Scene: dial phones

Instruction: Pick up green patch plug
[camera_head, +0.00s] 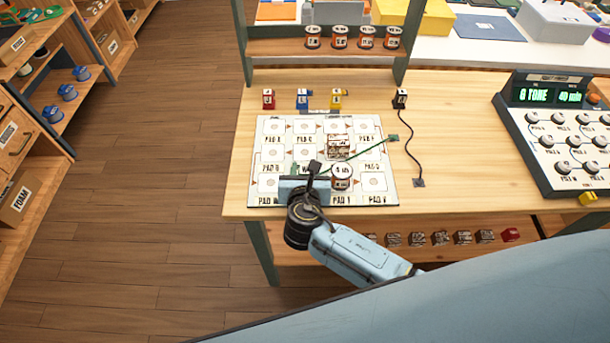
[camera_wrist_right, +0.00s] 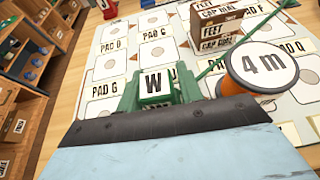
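The green patch plug (camera_wrist_right: 155,85) has a white top marked "W" and shows in the right wrist view, just beyond the dark front edge of my right gripper (camera_wrist_right: 157,105). It stands on the pad board (camera_head: 384,185), and part of it is hidden by the gripper. A green cable (camera_head: 372,149) runs to a small end piece at the board's right edge. In the head view, my right gripper (camera_head: 304,184) is low over the board's front left part. My left gripper is not in view.
A spool marked "4 m" (camera_wrist_right: 262,72) stands close right of the gripper. Stacked label blocks (camera_head: 338,147) are behind it. Red (camera_head: 268,99), blue (camera_head: 302,100), yellow (camera_head: 336,99) and black (camera_head: 400,98) plugs line the back. A console (camera_head: 560,130) stands at right.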

